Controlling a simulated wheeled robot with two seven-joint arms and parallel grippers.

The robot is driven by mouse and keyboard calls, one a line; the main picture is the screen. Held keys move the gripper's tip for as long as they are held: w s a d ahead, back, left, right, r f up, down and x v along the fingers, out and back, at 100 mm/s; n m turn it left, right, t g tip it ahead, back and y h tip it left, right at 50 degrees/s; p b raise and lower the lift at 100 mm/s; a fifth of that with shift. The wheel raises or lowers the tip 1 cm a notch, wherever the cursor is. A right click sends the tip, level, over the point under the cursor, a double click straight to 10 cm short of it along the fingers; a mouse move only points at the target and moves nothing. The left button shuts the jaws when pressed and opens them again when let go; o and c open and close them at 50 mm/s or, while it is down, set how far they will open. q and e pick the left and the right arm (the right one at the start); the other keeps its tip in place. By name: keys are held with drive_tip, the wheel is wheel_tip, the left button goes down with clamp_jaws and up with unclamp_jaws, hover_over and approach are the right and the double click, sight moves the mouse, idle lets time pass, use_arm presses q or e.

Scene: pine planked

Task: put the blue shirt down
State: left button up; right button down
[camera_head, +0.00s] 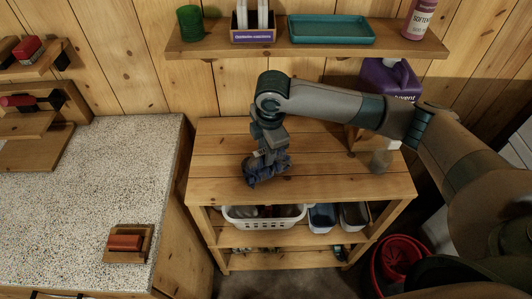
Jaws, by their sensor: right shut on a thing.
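The blue shirt (266,173) is a crumpled dark blue bundle at the middle of the wooden table (330,188). My right gripper (268,158) comes down from above and is shut on it. The shirt is at or just above the table top; I cannot tell if it bears on the wood. My left gripper is not in the view.
A purple jug (392,78) stands behind. A wall shelf (290,48) holds a teal tray (332,30). A speckled counter (80,215) is at left.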

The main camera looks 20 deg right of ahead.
drive_tip(key=shift+f, duration=0.85)
drive_tip(key=c, duration=1.4)
unclamp_jaws()
drive_tip(key=shift+o, duration=0.2)
drive_tip(key=shift+r, duration=0.1)
drive_tip(key=shift+s+r+b, duration=0.1)
drive_tip(key=shift+r+b, duration=0.25)
drive_tip(key=shift+r, duration=0.45)
drive_tip(key=r+b, duration=0.1)
drive_tip(key=r, duration=0.5)
drive_tip(key=s+r+b, duration=0.1)
drive_tip(key=r, duration=0.2)
drive_tip(key=shift+d+b, duration=0.1)
drive_tip(key=shift+b, duration=0.25)
drive_tip(key=shift+s+r, duration=0.2)
drive_tip(key=shift+r, duration=0.4)
